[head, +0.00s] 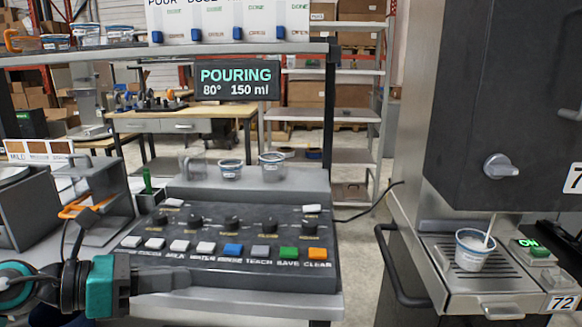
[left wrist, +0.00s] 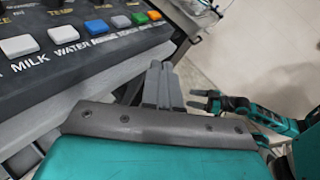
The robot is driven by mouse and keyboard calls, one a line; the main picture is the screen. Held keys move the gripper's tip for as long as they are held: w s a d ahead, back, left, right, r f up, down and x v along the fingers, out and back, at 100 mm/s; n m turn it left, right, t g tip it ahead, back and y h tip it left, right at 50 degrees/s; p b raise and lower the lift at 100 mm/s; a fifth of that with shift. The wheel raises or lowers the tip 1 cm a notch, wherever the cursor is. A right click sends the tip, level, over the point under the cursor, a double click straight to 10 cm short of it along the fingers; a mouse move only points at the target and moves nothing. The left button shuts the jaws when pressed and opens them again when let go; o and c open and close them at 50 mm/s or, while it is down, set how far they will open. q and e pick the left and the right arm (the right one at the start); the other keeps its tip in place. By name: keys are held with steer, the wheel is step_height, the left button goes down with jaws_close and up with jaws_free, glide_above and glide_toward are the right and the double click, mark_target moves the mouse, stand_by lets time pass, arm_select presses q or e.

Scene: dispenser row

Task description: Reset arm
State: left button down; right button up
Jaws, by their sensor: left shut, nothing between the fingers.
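My left gripper (head: 195,276) is shut and empty in front of the control panel (head: 228,238), near the front row of buttons. In the left wrist view its fingers (left wrist: 160,85) are together, right of the panel's front edge. The display (head: 236,78) reads POURING, 80°, 150 ml.
The dispenser (head: 500,130) stands at the right with a knob (head: 500,166) and a green ON switch (head: 540,250). Cups (head: 230,170) stand on the ledge behind the panel. A shelf (head: 200,50) spans above. Open floor (head: 360,275) lies between panel and dispenser.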

arm_select(q)
steer(key=s+a+f+m+t+y+p, duration=0.1)
steer(key=s+f+m+t+y, duration=0.3)
steer(key=f+m, duration=1)
steer(key=s+a+f+m+t+y+p, duration=0.15)
steer(key=f+m+t+y, duration=0.35)
steer(key=m, duration=1.7)
steer(key=s+d+f+n+g+y, duration=0.2)
steer(key=s+f+n+g, duration=0.3)
steer(key=s+f, duration=0.3)
steer(key=shift+s+d+f+n, duration=0.2)
steer(key=shift+s+f+n, duration=0.1)
steer(key=shift+f+n, duration=0.55)
arm_select(e)
steer(key=shift+s+d+r, duration=0.25)
steer(key=shift+s+d, duration=0.35)
arm_select(q)
steer(key=shift+r, duration=0.15)
